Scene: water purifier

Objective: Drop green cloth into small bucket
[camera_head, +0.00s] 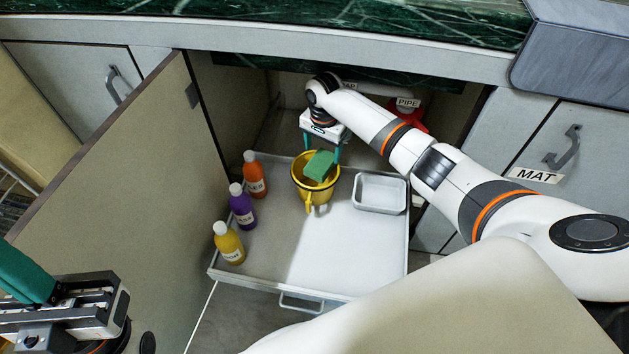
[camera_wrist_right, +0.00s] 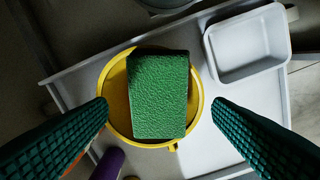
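The green cloth (camera_head: 319,166) looks like a thick textured block. It shows at the mouth of the small yellow bucket (camera_head: 309,192), tilted in the head view. In the right wrist view the cloth (camera_wrist_right: 158,95) covers the middle of the bucket opening (camera_wrist_right: 113,95); how deep it sits I cannot tell. My right gripper (camera_head: 322,150) is over the bucket. Its fingers are spread wide, with gaps on both sides of the cloth, touching nothing visible. My left gripper (camera_head: 25,270) is at the lower left, away from the bucket, partly cut off by the frame.
The bucket stands on a pulled-out tray (camera_head: 280,255). Orange (camera_head: 254,178), purple (camera_head: 242,208) and yellow (camera_head: 229,244) bottles stand to its left. A grey bin (camera_head: 380,193) is to its right. The open cabinet door (camera_head: 130,190) bounds the left side. The tray's front is clear.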

